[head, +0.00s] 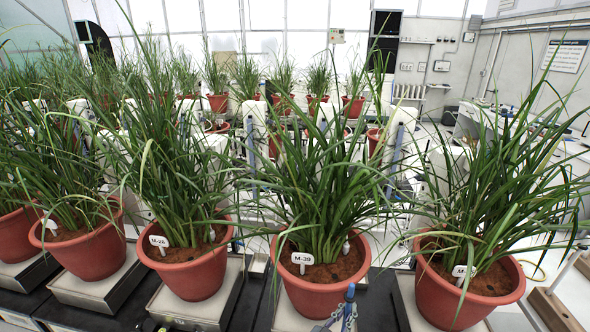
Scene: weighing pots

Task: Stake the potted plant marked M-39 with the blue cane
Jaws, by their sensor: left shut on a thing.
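The potted plant marked M-39 (322,298) stands upright in a terracotta pot on a scale, right of centre at the front. Its white M-39 tag (302,258) is stuck in the brown soil at the pot's left side. My left gripper (346,312) is at the bottom edge, in front of this pot, and only partly in frame. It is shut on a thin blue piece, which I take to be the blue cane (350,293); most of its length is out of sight. It overlaps the pot's front in the picture; I cannot tell whether they touch. My right gripper is not in view.
A pot tagged M-26 (188,275) stands to the left and another tagged pot (468,297) to the right, each on a scale. Long leaves overlap between neighbours. Narrow dark bench gaps separate the scales. More potted plants stand behind.

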